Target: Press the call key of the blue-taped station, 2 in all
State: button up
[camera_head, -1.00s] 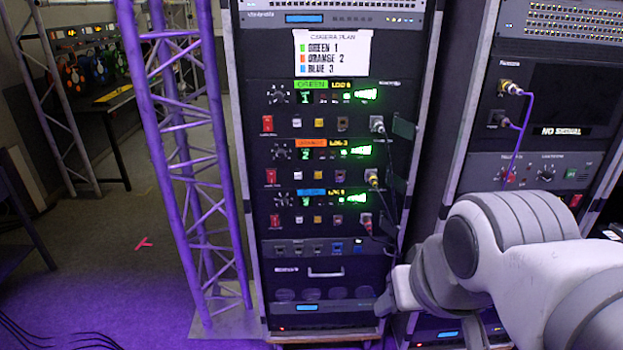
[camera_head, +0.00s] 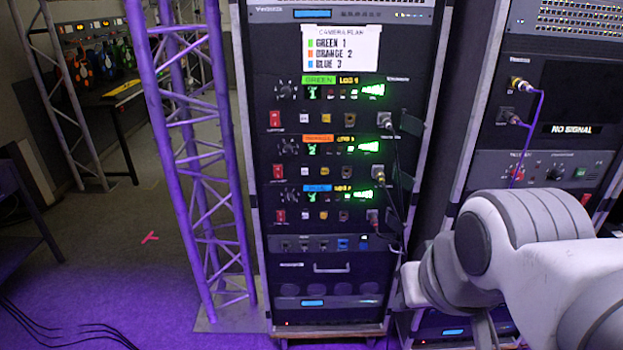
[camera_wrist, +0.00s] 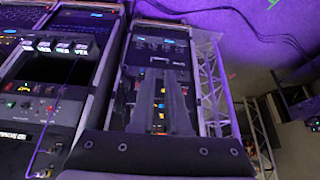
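The blue-taped station (camera_head: 294,197) is the lowest of three similar units in the middle rack. It has a blue strip (camera_head: 318,188), a green lit display and a row of small keys. A red switch (camera_head: 279,215), a white key (camera_head: 305,215) and a yellow key (camera_head: 323,215) show on it; their lettering is too small to read. A cable is plugged in at its right end. My gripper (camera_wrist: 161,88) shows in the wrist view with its dark fingers a little apart, the rack front visible between them. Its fingertips do not show in the head view, and I see no contact.
The orange-taped station (camera_head: 290,148) and green-taped station (camera_head: 290,98) sit above, below a camera plan card (camera_head: 341,48). Loose cables hang along the rack's right side. A purple truss (camera_head: 190,150) stands left, another rack (camera_head: 550,150) right. Floor at left is mostly clear.

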grip_shut()
dwell(0.3)
dwell(1.1)
